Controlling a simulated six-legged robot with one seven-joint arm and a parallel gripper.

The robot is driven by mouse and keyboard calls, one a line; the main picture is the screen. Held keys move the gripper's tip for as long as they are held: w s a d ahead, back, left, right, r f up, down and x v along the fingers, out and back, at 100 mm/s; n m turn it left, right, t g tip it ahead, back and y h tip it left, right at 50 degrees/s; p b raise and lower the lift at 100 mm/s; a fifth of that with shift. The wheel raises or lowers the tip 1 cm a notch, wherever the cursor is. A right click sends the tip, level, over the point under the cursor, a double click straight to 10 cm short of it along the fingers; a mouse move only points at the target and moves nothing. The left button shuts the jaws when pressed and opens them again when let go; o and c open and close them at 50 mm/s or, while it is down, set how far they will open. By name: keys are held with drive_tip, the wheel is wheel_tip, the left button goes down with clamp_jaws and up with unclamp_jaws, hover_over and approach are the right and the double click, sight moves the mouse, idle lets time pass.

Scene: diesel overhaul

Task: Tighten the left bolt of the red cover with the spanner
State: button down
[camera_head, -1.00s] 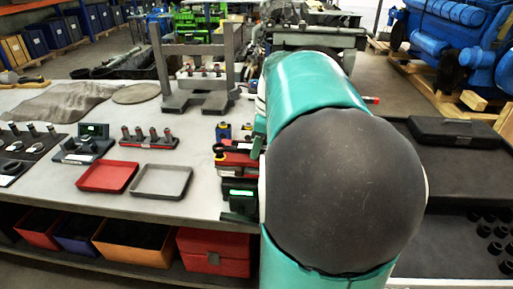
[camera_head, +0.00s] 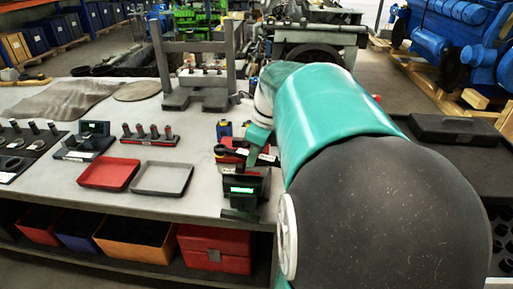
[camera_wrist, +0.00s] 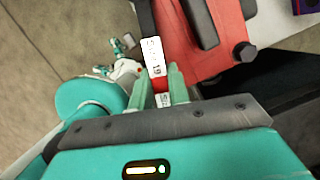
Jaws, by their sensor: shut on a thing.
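My gripper (camera_wrist: 165,88) is shut on the spanner (camera_wrist: 154,58), which carries a white label marked 19. In the head view the cover (camera_head: 236,142) is mostly hidden. I cannot tell whether the spanner is seated on the left bolt.
A dark device with a green display (camera_head: 242,190) stands in front of the cover. A red tray (camera_head: 109,174) and a grey tray (camera_head: 161,178) lie to the left. A grey frame (camera_head: 195,75) stands behind. A black case (camera_head: 455,129) lies at the right.

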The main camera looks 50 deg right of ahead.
drive_tip(key=shift+a, duration=0.1)
drive_tip(key=a+m, duration=0.2)
drive_tip(key=m+h, duration=0.1)
drive_tip(key=shift+s+a+m, duration=0.3)
drive_tip(key=shift+a, duration=0.1)
drive_tip(key=a+m, duration=0.3)
drive_tip(key=shift+w+m+h, duration=0.1)
drive_tip(key=shift+m+h, duration=0.2)
drive_tip(key=shift+h, duration=0.1)
drive_tip(key=shift+d+r+n+y, duration=0.2)
drive_tip(key=shift+d+r+n, duration=0.25)
drive_tip(key=shift+d+n, duration=0.4)
drive_tip(key=shift+d+r+n+y, duration=0.2)
drive_tip(key=shift+d+r+n, duration=0.2)
drive_tip(key=shift+d+n, duration=0.4)
